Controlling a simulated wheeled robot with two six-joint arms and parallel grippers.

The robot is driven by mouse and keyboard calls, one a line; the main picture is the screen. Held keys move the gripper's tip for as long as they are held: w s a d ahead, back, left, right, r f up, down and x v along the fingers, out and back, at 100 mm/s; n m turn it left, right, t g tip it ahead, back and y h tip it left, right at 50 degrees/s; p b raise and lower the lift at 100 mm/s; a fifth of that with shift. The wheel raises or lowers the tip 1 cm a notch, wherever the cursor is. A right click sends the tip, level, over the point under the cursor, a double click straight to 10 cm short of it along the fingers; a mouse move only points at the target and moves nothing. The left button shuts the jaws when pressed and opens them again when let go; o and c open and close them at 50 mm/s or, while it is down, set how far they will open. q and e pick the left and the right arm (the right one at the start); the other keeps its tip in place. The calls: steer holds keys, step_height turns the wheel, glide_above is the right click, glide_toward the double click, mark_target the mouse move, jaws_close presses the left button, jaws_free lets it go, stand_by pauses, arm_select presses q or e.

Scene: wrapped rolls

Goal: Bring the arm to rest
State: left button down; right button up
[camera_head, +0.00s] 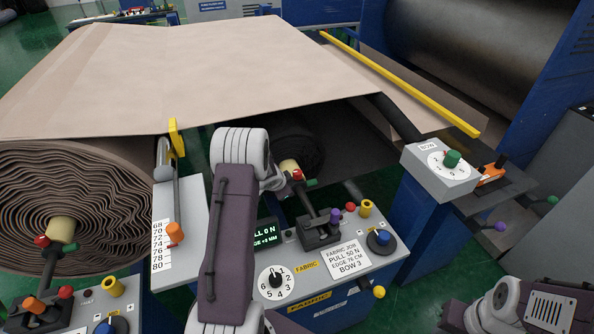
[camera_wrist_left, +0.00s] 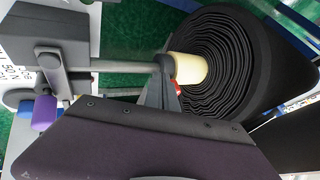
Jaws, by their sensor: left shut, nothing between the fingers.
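My left arm (camera_head: 232,230), with purple and light grey links, rises from the lower middle of the head view over the control console. Its gripper is mostly hidden behind the arm there, near the dark roll (camera_head: 300,153). In the left wrist view the grey fingers (camera_wrist_left: 160,85) are together and empty. They show in front of a metal bar and close to the cream core (camera_wrist_left: 188,68) of the black roll (camera_wrist_left: 235,60); I cannot tell whether they touch. Part of my right arm (camera_head: 525,308) shows low at the right; its gripper is out of view.
The console (camera_head: 375,262) carries knobs, levers and a small display close around my left arm. A wide beige fabric sheet (camera_head: 200,70) and a layered roll (camera_head: 75,200) lie at the left. A dial box (camera_head: 438,172) and yellow bar (camera_head: 400,82) stand right. Green floor shows between.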

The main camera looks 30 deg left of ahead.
arm_select(q)
steer(key=d+r+t+h, duration=0.1)
steer(key=d+r+t, duration=0.1)
steer(key=d+r, duration=1.1)
steer(key=s+d+f+n+g, duration=0.1)
steer(key=s+d+n+g, duration=0.1)
steer(key=s, duration=0.7)
steer(key=s+d+f+n+g, duration=0.2)
steer(key=s+g, duration=0.1)
steer(key=s, duration=0.6)
steer(key=s+d+f+n+g, duration=0.2)
steer(key=s+d+n+g, duration=0.1)
steer(key=s, duration=0.6)
steer(key=shift+s+f+h, duration=0.2)
steer(key=shift+s+h, duration=0.05)
steer(key=shift+h, duration=0.05)
steer(key=shift+w+d, duration=0.1)
steer(key=shift+d, duration=0.05)
